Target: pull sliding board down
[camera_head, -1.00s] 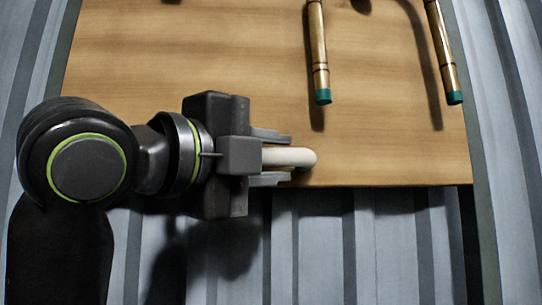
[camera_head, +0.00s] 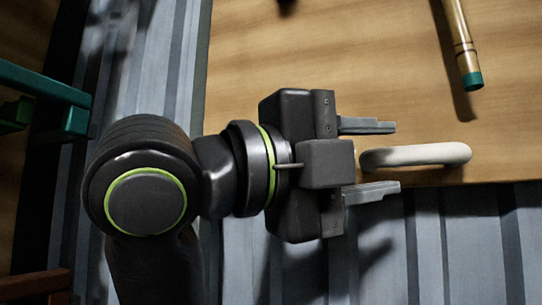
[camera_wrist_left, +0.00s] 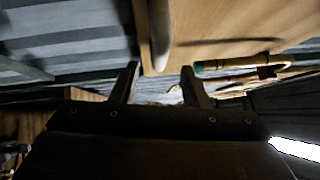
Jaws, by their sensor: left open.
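The wooden sliding board (camera_head: 330,60) fills the upper right of the head view, its lower edge over grey corrugated metal. A white curved handle (camera_head: 425,154) sits near that lower edge. My left gripper (camera_head: 382,158) is open, its two fingers apart and pointing right toward the handle. The handle's left end lies between or just beyond the fingertips, with no grip on it visible. In the left wrist view the white handle (camera_wrist_left: 160,35) shows ahead of the two spread fingers (camera_wrist_left: 160,80), beside the board (camera_wrist_left: 210,25). My right gripper does not show.
A bamboo-like stick with a green end (camera_head: 462,45) lies over the board at upper right. A teal frame piece (camera_head: 45,85) stands at the left edge. Grey corrugated metal (camera_head: 470,240) lies below the board.

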